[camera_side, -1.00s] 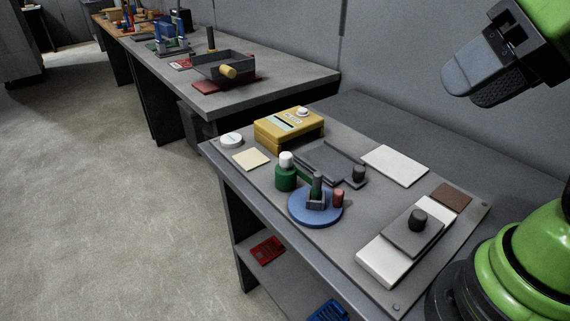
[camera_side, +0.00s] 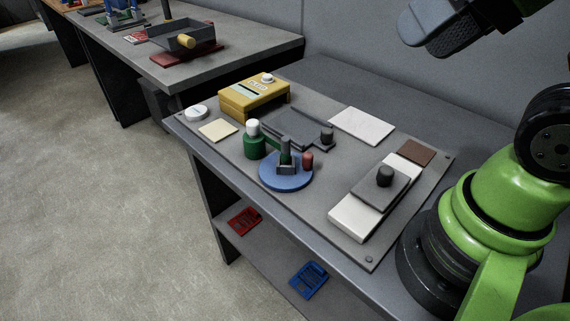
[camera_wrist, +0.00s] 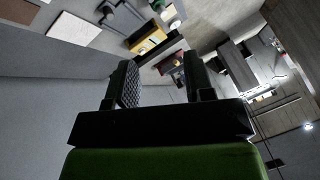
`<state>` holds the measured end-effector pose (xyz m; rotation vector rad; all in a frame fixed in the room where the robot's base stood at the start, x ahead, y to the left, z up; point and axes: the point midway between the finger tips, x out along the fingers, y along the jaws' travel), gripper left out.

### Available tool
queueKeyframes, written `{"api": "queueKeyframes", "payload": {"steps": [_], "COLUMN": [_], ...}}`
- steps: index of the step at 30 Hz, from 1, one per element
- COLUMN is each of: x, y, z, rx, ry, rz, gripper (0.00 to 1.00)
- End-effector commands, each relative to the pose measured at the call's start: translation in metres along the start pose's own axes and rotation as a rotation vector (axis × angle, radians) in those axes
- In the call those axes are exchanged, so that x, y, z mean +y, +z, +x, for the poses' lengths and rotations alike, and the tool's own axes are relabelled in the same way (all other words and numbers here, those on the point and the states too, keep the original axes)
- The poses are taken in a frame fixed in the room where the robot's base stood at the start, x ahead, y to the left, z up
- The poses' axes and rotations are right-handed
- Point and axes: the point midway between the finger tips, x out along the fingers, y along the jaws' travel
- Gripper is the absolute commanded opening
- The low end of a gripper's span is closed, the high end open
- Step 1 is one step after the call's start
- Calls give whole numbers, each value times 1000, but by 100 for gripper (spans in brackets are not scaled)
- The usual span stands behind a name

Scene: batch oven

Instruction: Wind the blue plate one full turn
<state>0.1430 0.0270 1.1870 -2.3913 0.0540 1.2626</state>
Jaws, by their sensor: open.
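The blue plate (camera_side: 285,176) is a round disc lying flat on the grey board in the side view. A dark grey upright post on a small block (camera_side: 286,157) stands on it, and a red peg (camera_side: 307,160) stands at its right edge. My gripper (camera_side: 425,32) is high at the upper right of the side view, well above the bench and apart from the plate. In the wrist view my gripper (camera_wrist: 160,75) shows two dark fingers spread apart with nothing held between them.
A green bottle with a white cap (camera_side: 254,141) stands close to the plate's left. A yellow box (camera_side: 254,96) is behind. A white block with a grey slider and black knob (camera_side: 384,176) is to the right. A second bench (camera_side: 250,47) stands behind left.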

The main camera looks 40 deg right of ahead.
Motion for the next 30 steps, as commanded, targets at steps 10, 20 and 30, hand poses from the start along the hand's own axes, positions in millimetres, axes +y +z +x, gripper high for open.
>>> {"api": "queueKeyframes", "payload": {"steps": [10, 20, 30], "x": [-1, 2, 28], "y": [-6, -51, -57], "z": [5, 76, 189], "rx": [-25, -276, -594], "ry": [17, 103, 31], "rz": [-49, -554, -1123], "gripper": [48, 48, 48]}}
